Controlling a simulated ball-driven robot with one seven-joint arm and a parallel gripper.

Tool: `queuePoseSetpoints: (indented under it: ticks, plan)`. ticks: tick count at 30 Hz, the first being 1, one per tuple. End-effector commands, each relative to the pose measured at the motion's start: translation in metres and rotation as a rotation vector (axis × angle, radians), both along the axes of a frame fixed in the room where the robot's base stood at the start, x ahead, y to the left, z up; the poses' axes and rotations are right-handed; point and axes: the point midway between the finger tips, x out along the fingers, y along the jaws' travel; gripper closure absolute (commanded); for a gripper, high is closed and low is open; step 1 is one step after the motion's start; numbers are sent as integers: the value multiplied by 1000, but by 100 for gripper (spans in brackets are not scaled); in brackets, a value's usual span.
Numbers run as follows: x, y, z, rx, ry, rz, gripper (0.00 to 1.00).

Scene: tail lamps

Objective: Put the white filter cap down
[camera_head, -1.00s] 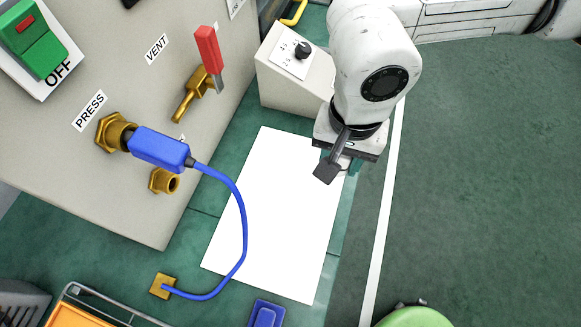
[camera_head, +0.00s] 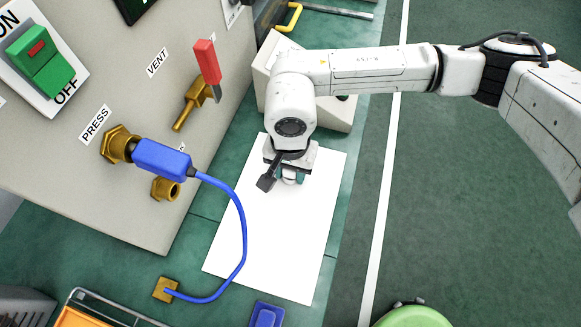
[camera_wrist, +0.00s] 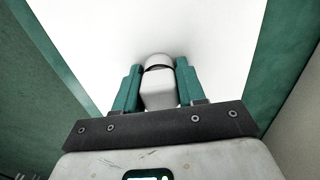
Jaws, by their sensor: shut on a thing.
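The white filter cap (camera_wrist: 158,88) is between the two green fingers of my gripper (camera_wrist: 159,85) in the wrist view, with a dark ring near its far end. My gripper is shut on it. In the head view, my gripper (camera_head: 289,180) is over the upper part of the white sheet (camera_head: 270,240), pointing down, and only a little of the cap shows under it. I cannot tell whether the cap touches the sheet.
A blue connector (camera_head: 162,159) on the panel (camera_head: 60,190) has a blue cable (camera_head: 243,225) looping over the sheet's left edge. A beige box with a knob stands behind my arm. A blue item (camera_head: 266,315) lies at the sheet's near edge. The sheet's lower part is clear.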

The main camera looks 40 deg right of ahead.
Motion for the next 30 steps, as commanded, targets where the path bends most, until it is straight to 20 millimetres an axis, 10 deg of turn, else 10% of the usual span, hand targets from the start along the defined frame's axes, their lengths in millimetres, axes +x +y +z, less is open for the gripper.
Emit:
queuePoseSetpoints:
  ticks: [27,28,30]
  plan:
    - [0,0,-17,-1,0,-2,100]
    - [0,0,-17,-1,0,-2,57]
    - [0,0,-18,-1,1,-3,51]
